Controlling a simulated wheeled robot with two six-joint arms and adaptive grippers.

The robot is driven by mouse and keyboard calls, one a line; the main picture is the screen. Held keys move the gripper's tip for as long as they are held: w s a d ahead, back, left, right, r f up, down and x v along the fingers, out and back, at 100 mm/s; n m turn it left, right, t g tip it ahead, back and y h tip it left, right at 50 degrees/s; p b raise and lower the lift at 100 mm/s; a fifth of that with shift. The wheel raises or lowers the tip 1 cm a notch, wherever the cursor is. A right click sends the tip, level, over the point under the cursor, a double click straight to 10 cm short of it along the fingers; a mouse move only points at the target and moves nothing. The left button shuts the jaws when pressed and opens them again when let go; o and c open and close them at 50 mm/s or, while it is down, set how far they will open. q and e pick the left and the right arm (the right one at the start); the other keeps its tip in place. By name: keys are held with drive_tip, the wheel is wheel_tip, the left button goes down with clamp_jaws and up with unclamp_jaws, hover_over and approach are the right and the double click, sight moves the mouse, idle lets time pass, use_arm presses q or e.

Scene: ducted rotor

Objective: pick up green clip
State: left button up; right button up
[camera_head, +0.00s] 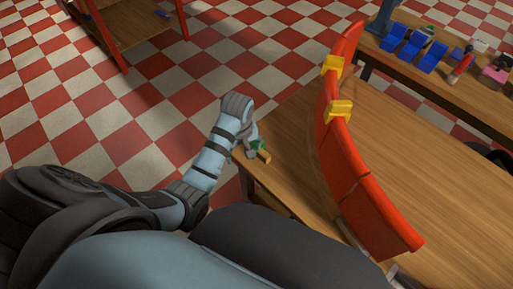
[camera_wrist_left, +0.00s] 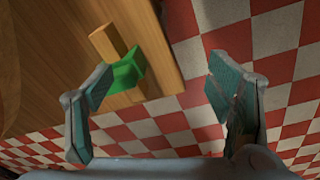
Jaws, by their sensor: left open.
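The green clip (camera_head: 257,146) lies at the left corner of the wooden table in the head view, partly hidden by my left gripper (camera_head: 255,142). In the left wrist view the green clip (camera_wrist_left: 126,71) is near the table edge, beside the left finger and partly hidden behind it. My left gripper (camera_wrist_left: 160,88) is open, with no object between its fingers. The gap between the fingers lies mostly over the table edge and the floor. My right gripper is not in view.
A yellow-tan block (camera_wrist_left: 107,42) touches the clip. A curved red duct section (camera_head: 345,170) with yellow clips (camera_head: 340,110) stands on the table (camera_head: 440,190). A back table (camera_head: 398,28) holds blue bins (camera_head: 408,48). A wooden shelf (camera_head: 135,30) stands at the upper left.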

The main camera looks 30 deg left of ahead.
use_arm(q)
drive_tip(key=w+r+n, duration=0.1)
drive_tip(key=w+r, duration=0.1)
drive_tip(key=w+r+n, duration=0.1)
drive_tip(key=w+r, duration=0.1)
drive_tip(key=w+r+n+g, duration=0.1)
drive_tip(key=w+r+n, duration=0.1)
drive_tip(key=shift+w+d, duration=0.4)
drive_tip(key=shift+w, duration=0.25)
drive_tip(key=shift+n, duration=0.3)
drive_tip(key=f+b, duration=0.2)
drive_tip(key=f, duration=0.4)
drive_tip(key=f+b, duration=0.3)
drive_tip(key=f, duration=0.4)
drive_tip(key=shift+s+d+f, duration=0.2)
drive_tip(key=shift+f, duration=0.1)
drive_tip(key=shift+r, duration=0.1)
drive_tip(key=c, duration=1.2)
drive_tip(key=shift+r, duration=0.1)
